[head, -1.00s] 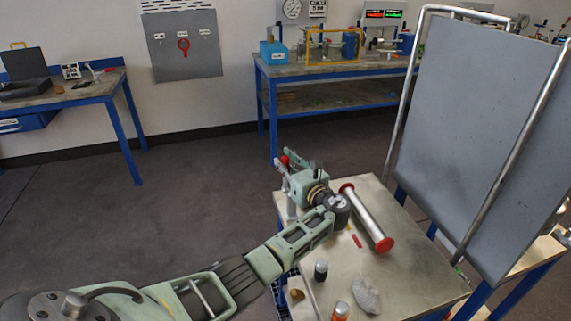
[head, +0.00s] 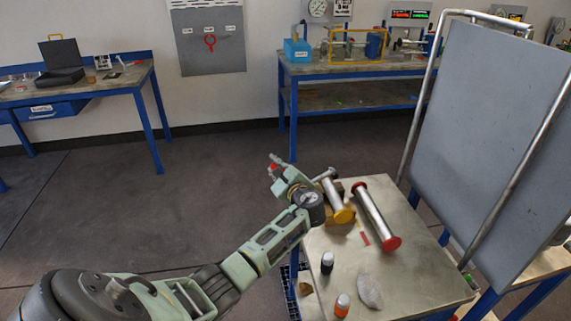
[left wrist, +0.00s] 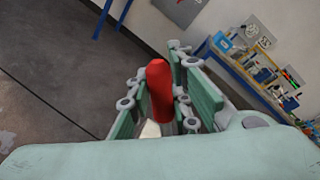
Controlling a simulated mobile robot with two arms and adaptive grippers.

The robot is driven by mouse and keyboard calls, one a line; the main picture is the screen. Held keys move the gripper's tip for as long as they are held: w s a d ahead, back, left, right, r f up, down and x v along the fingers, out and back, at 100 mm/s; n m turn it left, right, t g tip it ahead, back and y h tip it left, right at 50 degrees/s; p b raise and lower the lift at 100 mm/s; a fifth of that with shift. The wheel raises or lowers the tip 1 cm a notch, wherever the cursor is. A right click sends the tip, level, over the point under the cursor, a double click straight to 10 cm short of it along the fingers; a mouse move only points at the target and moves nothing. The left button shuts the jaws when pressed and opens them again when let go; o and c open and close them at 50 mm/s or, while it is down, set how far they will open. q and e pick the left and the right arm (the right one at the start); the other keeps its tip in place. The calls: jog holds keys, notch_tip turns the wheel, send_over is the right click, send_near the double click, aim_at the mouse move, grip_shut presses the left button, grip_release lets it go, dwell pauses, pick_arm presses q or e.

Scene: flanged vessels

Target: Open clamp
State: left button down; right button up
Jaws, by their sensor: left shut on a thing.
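My left gripper (head: 275,165) is out past the left back corner of the steel-topped table, beyond its edge. It is shut on a red rounded piece (left wrist: 159,90), which stands between the green fingers in the left wrist view. A small pale part (left wrist: 151,130) shows at its base; I cannot tell whether this is the clamp or its handle. My right gripper is not in view.
A black-capped bottle (head: 327,262), an orange bottle (head: 342,305), a white crumpled cloth (head: 369,290) and a red strip (head: 365,239) are on the table. A grey panel (head: 490,130) in a metal frame stands at right. Floor left of the table is open.

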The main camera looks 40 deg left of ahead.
pick_arm(q)
notch_tip(320, 180, down, 6)
jog(key=s+a+n+t+h+b, duration=0.1)
jog(key=s+a+n+h+b, duration=0.1)
jog(key=n+b, duration=0.2)
jog(key=shift+s+n, duration=0.3)
jog(key=shift+n, duration=0.7)
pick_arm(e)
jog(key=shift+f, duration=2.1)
pick_arm(q)
jog(key=shift+f, duration=0.15)
jog(key=c, duration=1.6)
grip_release()
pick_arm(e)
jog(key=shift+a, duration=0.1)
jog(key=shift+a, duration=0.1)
pick_arm(q)
jog(key=v, duration=1.2)
jog(key=shift+s+a, duration=0.1)
jog(key=shift+s, duration=0.05)
